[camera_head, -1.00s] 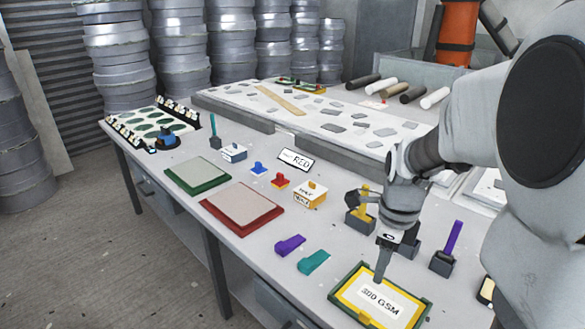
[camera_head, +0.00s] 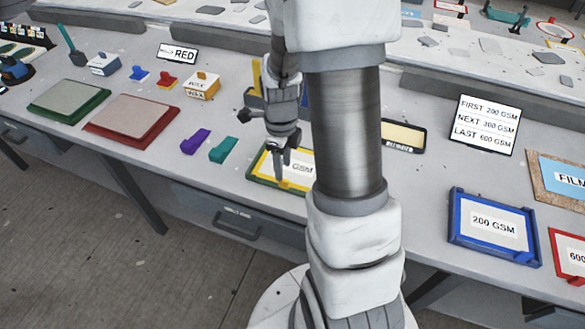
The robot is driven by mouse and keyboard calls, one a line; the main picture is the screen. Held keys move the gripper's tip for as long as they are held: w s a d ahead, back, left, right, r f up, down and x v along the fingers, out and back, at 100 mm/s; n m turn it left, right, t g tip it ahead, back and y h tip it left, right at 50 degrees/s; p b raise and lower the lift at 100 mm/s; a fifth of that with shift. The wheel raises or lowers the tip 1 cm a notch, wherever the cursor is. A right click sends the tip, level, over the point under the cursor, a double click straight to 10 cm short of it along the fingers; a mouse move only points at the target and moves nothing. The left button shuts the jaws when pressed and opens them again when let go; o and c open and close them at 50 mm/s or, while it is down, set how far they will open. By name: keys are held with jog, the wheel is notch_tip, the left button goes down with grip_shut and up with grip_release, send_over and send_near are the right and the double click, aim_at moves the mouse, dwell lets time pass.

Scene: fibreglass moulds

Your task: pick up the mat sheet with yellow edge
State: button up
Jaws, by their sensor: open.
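The mat sheet with yellow edge (camera_head: 303,169) lies flat on the work table in a dark green-rimmed tray (camera_head: 261,179). It has a white label, of which "GSM" shows. My arm hides its right part and my gripper covers some of its left part. My gripper (camera_head: 282,174) points down over the sheet's left half, with its fingertips close to the front yellow edge. It is open and I see nothing held in it. I cannot tell whether the fingertips touch the sheet.
Purple (camera_head: 195,141) and teal (camera_head: 223,149) blocks lie left of the sheet. A blue-edged 200 GSM sheet (camera_head: 492,225) and a red-edged sheet (camera_head: 571,256) are to the right. An order sign (camera_head: 485,124) reads 200, 300, 600 GSM. Red (camera_head: 130,118) and green (camera_head: 68,101) boards lie further left.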

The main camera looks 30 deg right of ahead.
jog(key=shift+s+f, duration=0.1)
jog(key=shift+f, duration=2.55)
grip_shut()
